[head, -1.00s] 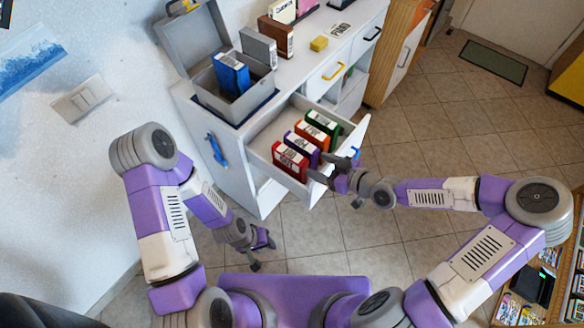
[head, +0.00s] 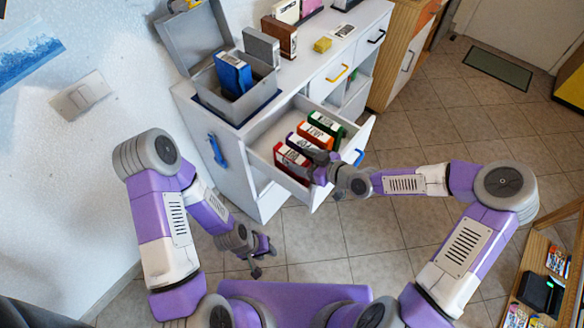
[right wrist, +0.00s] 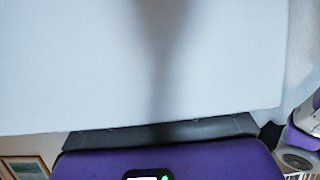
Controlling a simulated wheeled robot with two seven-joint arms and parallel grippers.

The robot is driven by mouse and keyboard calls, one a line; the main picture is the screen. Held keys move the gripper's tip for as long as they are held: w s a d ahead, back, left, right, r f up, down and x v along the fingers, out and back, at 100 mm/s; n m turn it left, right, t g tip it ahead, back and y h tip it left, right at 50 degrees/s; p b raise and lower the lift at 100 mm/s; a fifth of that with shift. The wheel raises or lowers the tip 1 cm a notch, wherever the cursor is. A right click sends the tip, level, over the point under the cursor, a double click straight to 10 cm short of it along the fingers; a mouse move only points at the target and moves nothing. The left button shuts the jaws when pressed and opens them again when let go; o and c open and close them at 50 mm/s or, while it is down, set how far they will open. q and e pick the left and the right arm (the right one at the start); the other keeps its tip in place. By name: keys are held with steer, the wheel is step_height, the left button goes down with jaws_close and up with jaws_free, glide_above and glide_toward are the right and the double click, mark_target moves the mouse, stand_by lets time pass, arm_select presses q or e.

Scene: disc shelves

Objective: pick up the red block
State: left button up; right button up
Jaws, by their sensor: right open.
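The red block (head: 287,160), with a white label on its top, stands in the open drawer (head: 262,140) at the near end of a row of blocks. My right gripper (head: 304,160) is open and low over the drawer's front side, at the right end of the red block. Its fingers hide part of the red block and the purple block behind it; I cannot tell whether they touch. My left gripper (head: 264,256) is open and empty, low over the floor left of centre. The right wrist view shows mostly a blank pale surface, with no block.
Orange (head: 318,132) and green (head: 327,122) blocks stand behind in the drawer. The drawer walls bound the space around the blocks.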

jaws_close()
steer(key=shift+r, duration=0.1)
